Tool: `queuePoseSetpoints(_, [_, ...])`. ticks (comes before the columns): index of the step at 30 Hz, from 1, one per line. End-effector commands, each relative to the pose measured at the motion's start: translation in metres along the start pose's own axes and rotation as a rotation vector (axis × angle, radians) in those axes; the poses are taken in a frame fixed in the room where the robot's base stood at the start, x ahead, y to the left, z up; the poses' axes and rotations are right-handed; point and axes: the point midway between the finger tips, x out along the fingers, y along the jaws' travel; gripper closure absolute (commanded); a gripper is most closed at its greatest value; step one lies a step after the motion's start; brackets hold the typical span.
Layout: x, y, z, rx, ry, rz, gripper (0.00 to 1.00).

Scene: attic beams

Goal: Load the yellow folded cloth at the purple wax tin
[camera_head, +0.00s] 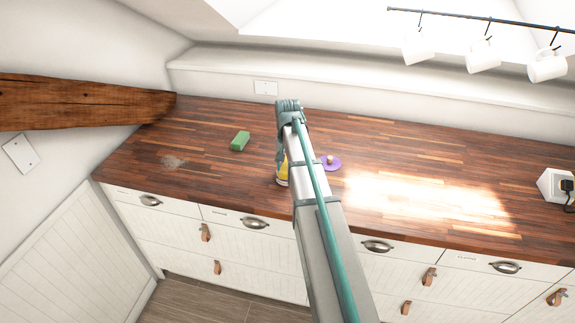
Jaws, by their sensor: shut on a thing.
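My gripper (281,158) hangs down from the arm's far end over the wooden counter, mostly hidden behind my own arm. It is shut on the yellow folded cloth (283,174), of which only a small yellow part shows beside the arm. Whether the cloth touches the counter I cannot tell. The purple wax tin (335,166) is a low, round purple thing on the counter, just right of the arm and apart from the cloth. A small pale knob-like part shows at its middle.
A green block (240,141) lies on the counter (215,185) left of my gripper. White mugs (483,56) hang from a rail at the back right. The counter right of the tin is clear and sunlit.

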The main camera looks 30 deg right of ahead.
Motion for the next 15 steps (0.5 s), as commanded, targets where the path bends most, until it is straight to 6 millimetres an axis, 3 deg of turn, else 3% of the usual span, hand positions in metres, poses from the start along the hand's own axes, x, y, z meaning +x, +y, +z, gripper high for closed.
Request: queuePoseSetpoints(15, [0.0059,0.0000,-0.0001,0.000,0.000,0.000,0.82])
